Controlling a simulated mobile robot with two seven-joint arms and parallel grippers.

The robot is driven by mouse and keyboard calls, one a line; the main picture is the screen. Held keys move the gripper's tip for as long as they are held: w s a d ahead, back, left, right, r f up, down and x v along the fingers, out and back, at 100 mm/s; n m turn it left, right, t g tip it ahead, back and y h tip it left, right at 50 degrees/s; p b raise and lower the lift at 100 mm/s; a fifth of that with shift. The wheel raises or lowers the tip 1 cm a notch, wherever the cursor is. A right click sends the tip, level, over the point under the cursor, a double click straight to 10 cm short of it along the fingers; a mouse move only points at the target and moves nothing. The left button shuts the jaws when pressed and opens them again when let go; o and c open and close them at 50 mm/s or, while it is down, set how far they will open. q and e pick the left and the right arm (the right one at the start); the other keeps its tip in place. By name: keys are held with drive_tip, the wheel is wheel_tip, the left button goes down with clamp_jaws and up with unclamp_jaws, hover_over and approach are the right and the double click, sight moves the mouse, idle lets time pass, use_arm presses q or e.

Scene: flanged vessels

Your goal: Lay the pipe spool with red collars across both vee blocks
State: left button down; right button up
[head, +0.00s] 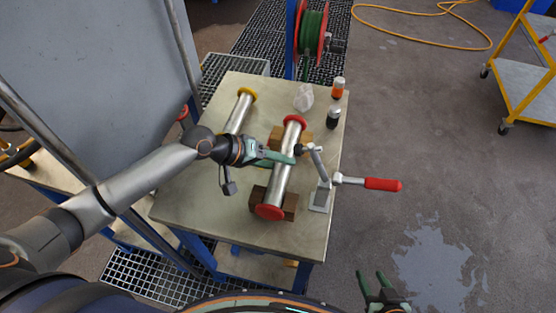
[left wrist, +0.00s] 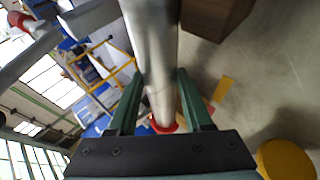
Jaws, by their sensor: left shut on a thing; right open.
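The pipe spool with red collars (head: 281,183) lies lengthwise over the bench, its far red collar (head: 294,121) and near red collar (head: 270,212) beyond the two brown vee blocks. The near block (head: 290,203) and far block (head: 305,136) show beneath it. I cannot tell whether the spool touches both. My left gripper (head: 283,157) is shut on the middle of the spool from the left. In the left wrist view the grey pipe (left wrist: 155,50) passes between the green fingers, beside a brown block (left wrist: 215,15). My right gripper (head: 381,290) is open and empty, low over the floor.
A spool with yellow collars (head: 238,113) lies at the bench's left. A toggle clamp with a red handle (head: 383,184) stands at the right edge, its arm close to my left gripper.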

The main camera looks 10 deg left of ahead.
use_arm(q)
drive_tip(key=shift+c, duration=1.5)
unclamp_jaws()
drive_tip(key=shift+o, duration=0.3)
drive_tip(key=shift+s+f, duration=0.1)
drive_tip(key=shift+f, duration=0.1)
drive_tip(key=v, duration=1.2)
drive_tip(key=shift+a+r, duration=0.15)
drive_tip(key=shift+r, duration=0.2)
drive_tip(key=shift+s, duration=0.1)
